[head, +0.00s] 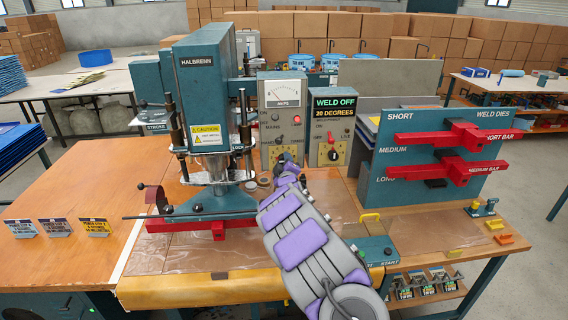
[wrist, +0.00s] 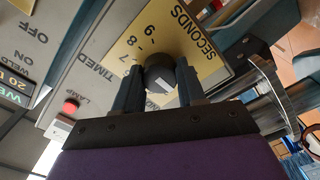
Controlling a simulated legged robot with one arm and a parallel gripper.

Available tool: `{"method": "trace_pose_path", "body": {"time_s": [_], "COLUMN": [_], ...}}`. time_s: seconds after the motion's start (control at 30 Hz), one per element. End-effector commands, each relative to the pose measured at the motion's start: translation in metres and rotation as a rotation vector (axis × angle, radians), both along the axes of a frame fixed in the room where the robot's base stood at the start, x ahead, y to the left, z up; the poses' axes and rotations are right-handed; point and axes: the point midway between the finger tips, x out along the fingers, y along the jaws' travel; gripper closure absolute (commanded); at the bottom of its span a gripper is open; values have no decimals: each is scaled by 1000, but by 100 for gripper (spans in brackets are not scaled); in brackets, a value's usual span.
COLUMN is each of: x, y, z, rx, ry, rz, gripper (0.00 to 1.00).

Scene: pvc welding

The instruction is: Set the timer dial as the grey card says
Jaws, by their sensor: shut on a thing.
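The timer dial (wrist: 160,72) is a round black knob on a yellow plate (wrist: 205,50) marked SECONDS, with 7, 8 and 9 readable. My gripper (wrist: 161,84) is shut on the dial, one finger on each side. A pale mark shows on the knob's lower part; the numbers beside it are hidden by the fingers. In the head view my gripper (head: 288,164) is at the left control box and the dial is hidden behind it.
The HALBRENN press (head: 205,85) stands left of my arm. The right control box (head: 333,140) has a display (head: 334,107) reading WELD OFF, 20 DEGREES. A red lamp (wrist: 70,106) sits near the dial. The dies rack (head: 430,155) with red bars stands at right.

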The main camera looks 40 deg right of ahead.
Motion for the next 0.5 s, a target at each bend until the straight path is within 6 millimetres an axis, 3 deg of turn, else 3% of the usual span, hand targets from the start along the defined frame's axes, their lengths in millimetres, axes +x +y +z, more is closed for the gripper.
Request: {"method": "trace_pose_path", "body": {"time_s": [0.5], "x": [2], "y": [3], "z": [0], "rx": [108], "ry": [-61], "rz": [6], "gripper": [91]}}
